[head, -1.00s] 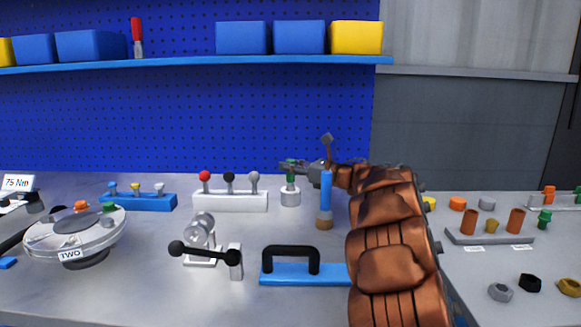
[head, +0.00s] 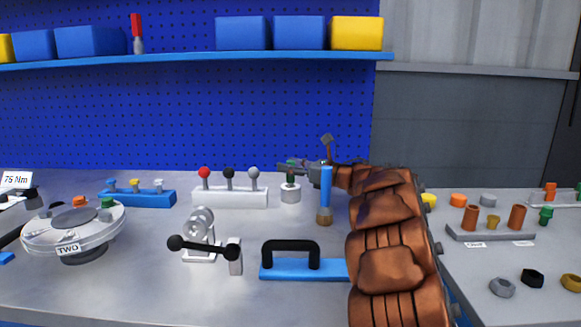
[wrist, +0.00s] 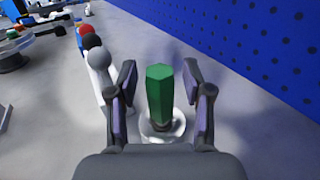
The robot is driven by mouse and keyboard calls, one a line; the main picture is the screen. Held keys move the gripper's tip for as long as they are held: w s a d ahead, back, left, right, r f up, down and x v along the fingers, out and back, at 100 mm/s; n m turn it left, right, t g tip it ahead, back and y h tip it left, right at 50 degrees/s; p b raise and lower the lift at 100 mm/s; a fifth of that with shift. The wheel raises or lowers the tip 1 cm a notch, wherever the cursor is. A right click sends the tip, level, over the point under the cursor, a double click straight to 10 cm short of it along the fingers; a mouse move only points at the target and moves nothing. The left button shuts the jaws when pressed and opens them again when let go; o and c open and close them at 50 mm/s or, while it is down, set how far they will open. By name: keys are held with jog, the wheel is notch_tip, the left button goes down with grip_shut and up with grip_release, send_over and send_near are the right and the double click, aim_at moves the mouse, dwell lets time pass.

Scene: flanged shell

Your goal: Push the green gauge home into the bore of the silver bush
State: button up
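The green gauge (wrist: 160,90) is a green six-sided handle with a dark lower end. It stands about upright at the mouth of the silver bush (wrist: 178,128), its dark end at the bore. How deep it sits is hidden. In the head view the silver bush (head: 290,192) stands on the bench with the green gauge (head: 291,170) above it, partly behind my gripper (head: 288,167). In the wrist view my gripper (wrist: 164,95) has one finger on each side of the green handle, with a visible gap on both sides.
A white block with red, black and grey knobs (head: 230,197) stands just left of the bush. A blue upright cylinder (head: 326,190) stands close on the right, near my arm. A blue plate with a black handle (head: 290,260) lies in front.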

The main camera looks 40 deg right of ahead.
jog(key=shift+s, duration=0.1)
jog(key=v, duration=1.2)
dwell(0.5)
